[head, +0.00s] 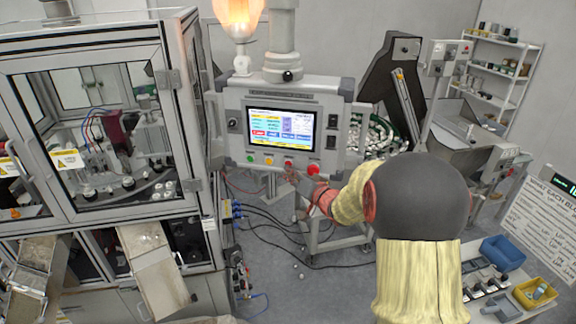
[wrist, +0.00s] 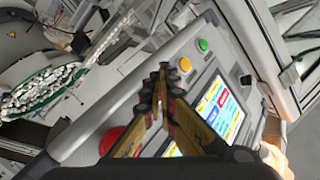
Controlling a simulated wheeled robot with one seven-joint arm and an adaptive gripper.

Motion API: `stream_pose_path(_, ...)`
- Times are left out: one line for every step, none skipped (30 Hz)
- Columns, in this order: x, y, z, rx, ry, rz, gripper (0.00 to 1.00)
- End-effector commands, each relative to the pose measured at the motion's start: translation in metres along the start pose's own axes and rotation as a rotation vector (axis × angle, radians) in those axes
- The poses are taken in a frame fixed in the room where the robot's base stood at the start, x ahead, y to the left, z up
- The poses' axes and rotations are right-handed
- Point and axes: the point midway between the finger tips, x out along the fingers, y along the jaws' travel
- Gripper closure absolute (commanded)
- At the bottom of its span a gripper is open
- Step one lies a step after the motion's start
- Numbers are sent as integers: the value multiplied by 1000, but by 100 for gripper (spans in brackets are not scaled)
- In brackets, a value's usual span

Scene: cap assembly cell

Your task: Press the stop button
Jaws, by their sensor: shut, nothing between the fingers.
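The control panel (head: 232,147) carries a lit screen (head: 280,125) and a row of buttons below it. A small red button (head: 289,163) sits in that row, left of a large red mushroom button (head: 313,169). My gripper (head: 296,180) is shut and empty, just below and in front of the small red button. In the wrist view my gripper's fingers (wrist: 160,85) are together over the panel, between the orange button (wrist: 185,65) and the large red button (wrist: 115,135). The small red button is hidden there behind the fingers. I cannot tell whether the fingertips touch the panel.
A green button (head: 250,157) and a yellow button (head: 268,160) sit farther left in the row. A glazed machine enclosure (head: 180,120) stands left of the panel. A round parts feeder (head: 385,137) stands to its right. Cables lie on the floor below.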

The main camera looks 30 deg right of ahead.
Motion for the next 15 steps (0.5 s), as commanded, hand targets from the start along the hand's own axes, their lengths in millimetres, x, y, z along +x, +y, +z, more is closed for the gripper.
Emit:
stream_pose_path(-2, -1, 1, 0, 0, 0, 100)
stream_pose_path(-2, -2, 2, 0, 0, 0, 100)
stream_pose_path(-3, -2, 2, 1, 0, 0, 100)
stream_pose_path(-3, -2, 2, 1, 0, 0, 100)
stream_pose_path(-3, -2, 2, 1, 0, 0, 100)
stream_pose_path(-3, -2, 2, 1, 0, 0, 100)
stream_pose_path(-3, -2, 2, 0, 0, 0, 100)
stream_pose_path(-3, -2, 2, 0, 0, 0, 100)
stream_pose_path(-3, -2, 2, 0, 0, 0, 100)
stream_pose_path(-3, -2, 2, 0, 0, 0, 100)
stream_pose_path(-3, -2, 3, 0, 0, 0, 100)
stream_pose_path(-4, -3, 3, 0, 0, 0, 100)
stream_pose_path(-5, -4, 4, 0, 0, -1, 100)
stream_pose_path(-6, -5, 5, 0, 0, -1, 100)
stream_pose_path(-8, -7, 6, 0, 0, -1, 100)
